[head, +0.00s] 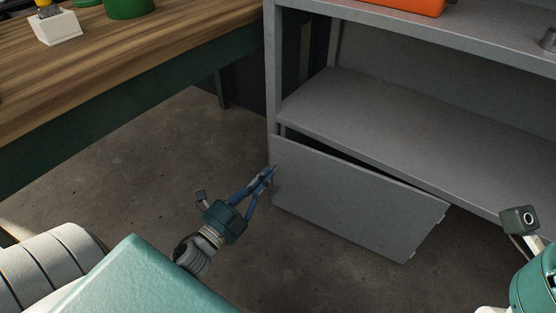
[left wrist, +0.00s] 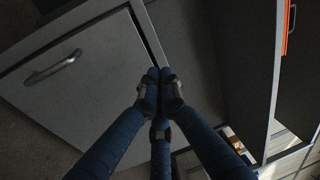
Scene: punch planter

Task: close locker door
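The locker door (head: 355,200) is a flat grey panel at the foot of the grey locker (head: 400,130) in the head view. It stands ajar, with a dark gap between its top edge and the shelf above. In the left wrist view a grey panel (left wrist: 90,90) with a metal handle (left wrist: 53,67) fills the left side. My left gripper (head: 271,171) is at the door's left edge. Its blue fingertips (left wrist: 159,75) are together with nothing between them. Whether they touch the door, I cannot tell. My right gripper's teal body (head: 538,285) is cut off at the right edge, its fingers hidden.
A wooden workbench (head: 150,50) with a green frame stands at the upper left, holding a white box (head: 55,27) and a green container (head: 128,7). An orange case (head: 405,5) lies on the locker's upper shelf. Dark floor (head: 130,170) is clear left of the locker.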

